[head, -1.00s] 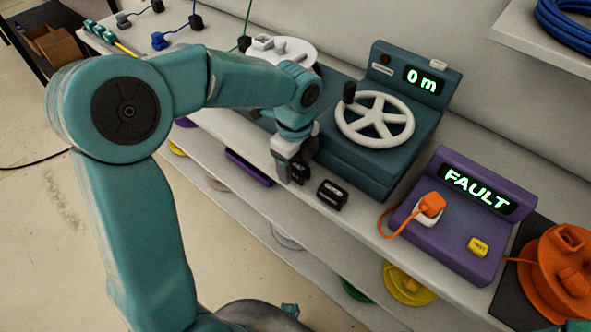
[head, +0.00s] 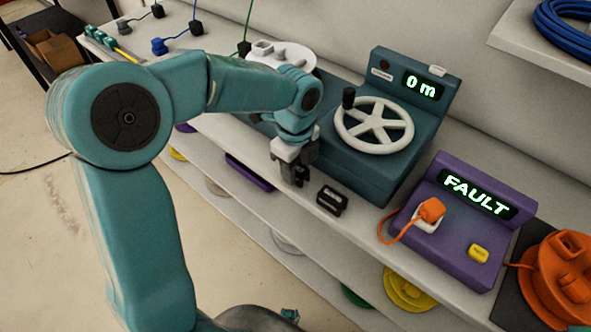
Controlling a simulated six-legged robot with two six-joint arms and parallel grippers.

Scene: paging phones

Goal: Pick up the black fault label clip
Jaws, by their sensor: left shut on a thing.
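My left gripper (head: 292,174) points down at the front edge of the bench, left of the teal winder unit. It is shut on a small dark thing, mostly hidden by the fingers, which looks like a black clip. Another black clip (head: 332,200) with a pale marking on it lies on the bench just to the right of the gripper, apart from it. I cannot read the marking on it or tell which clip is the fault label one.
The teal unit with a white handwheel (head: 374,126) stands close behind the gripper. To the right is a purple unit reading FAULT (head: 478,196) with an orange plug (head: 431,209). An orange reel (head: 560,275) stands at far right. A lower shelf (head: 290,262) runs below the bench.

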